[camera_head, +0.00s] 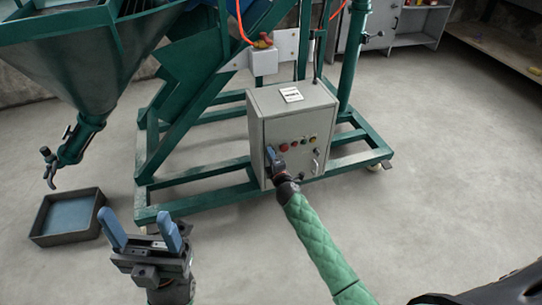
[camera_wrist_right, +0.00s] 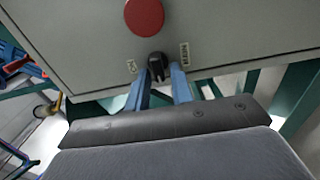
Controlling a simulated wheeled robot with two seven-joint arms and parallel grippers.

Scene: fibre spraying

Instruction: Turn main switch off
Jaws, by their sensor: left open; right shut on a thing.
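The grey control box (camera_head: 257,108) stands on the green machine frame. Its front carries a row of small buttons. The main switch, a small black knob (camera_wrist_right: 157,62), sits on the panel under a large round red button (camera_wrist_right: 144,15) in the right wrist view. My right gripper (camera_head: 272,157) is at the left part of the box front, and its blue fingers (camera_wrist_right: 160,86) are shut on the knob, one on each side. In the head view the gripper hides the knob. My left gripper (camera_head: 143,228) is open and empty, low at the left, away from the box.
A green hopper (camera_head: 85,65) hangs over the left side, with a dark tray (camera_head: 67,217) on the floor below its spout. Green frame beams (camera_head: 200,206) run around the box. The concrete floor at right is clear. A grey cabinet (camera_head: 412,24) stands at the back.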

